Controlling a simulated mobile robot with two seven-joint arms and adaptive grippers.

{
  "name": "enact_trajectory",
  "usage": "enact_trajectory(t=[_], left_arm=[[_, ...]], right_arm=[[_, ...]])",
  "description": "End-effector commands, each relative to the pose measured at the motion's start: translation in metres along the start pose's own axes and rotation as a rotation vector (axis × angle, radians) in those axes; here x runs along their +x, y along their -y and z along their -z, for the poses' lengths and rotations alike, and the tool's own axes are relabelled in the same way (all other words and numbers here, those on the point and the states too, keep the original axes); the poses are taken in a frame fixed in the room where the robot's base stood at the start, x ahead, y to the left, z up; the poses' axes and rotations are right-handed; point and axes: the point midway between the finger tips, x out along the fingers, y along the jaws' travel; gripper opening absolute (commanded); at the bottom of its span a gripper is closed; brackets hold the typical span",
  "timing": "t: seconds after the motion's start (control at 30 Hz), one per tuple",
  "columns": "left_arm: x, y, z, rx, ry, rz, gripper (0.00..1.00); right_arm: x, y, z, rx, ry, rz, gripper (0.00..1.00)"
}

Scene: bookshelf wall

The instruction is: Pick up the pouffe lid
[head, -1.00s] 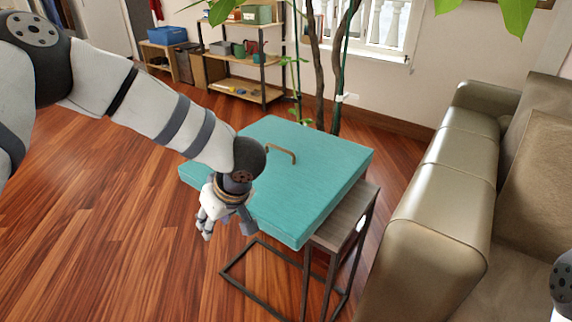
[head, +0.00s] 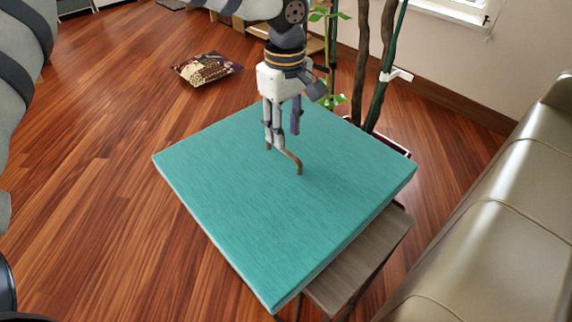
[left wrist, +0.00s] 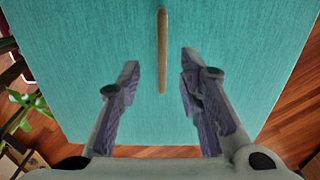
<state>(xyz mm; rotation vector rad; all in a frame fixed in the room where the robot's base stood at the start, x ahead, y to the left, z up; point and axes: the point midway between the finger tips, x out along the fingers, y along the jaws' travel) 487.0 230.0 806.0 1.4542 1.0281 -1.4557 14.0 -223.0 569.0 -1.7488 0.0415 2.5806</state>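The pouffe lid (head: 235,195) is a flat, square teal panel with a thin brass handle (head: 293,160) on top. It rests on a small side table (head: 360,258) with a grey wooden top and dark metal legs. My left gripper (head: 281,145) points down over the lid at the handle. In the left wrist view my left gripper (left wrist: 160,85) is open, its fingers apart on either side of the handle's line. The handle (left wrist: 162,50) runs lengthwise there, mostly beyond the fingertips, and nothing is clamped. My right gripper is not in view.
A tan leather sofa (head: 490,225) stands close on the right. A plant's stems (head: 375,75) rise behind the lid. A patterned cushion (head: 206,68) lies on the floor at the back left. The wooden floor (head: 90,190) on the left is clear.

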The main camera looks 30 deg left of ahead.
Motion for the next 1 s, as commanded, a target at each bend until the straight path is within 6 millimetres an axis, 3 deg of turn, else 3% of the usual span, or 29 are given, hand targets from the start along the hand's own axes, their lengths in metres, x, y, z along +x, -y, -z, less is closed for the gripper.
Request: enact_trajectory(t=[0.33,0.6,0.73,0.77,1.0], left_arm=[[0.055,0.004,0.003,0.000,-0.001,0.001,0.33],[0.060,0.004,0.003,0.000,-0.002,-0.002,0.33],[0.060,0.004,0.003,0.000,-0.002,-0.002,0.04],[0.060,0.004,0.003,0.000,-0.002,-0.002,0.00],[0.058,0.003,0.003,0.000,-0.002,-0.006,0.00]], right_arm=[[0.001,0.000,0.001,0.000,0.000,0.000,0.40],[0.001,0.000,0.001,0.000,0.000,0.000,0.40],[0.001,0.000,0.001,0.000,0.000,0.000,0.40],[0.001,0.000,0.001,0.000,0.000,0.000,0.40],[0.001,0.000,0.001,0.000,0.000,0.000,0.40]])
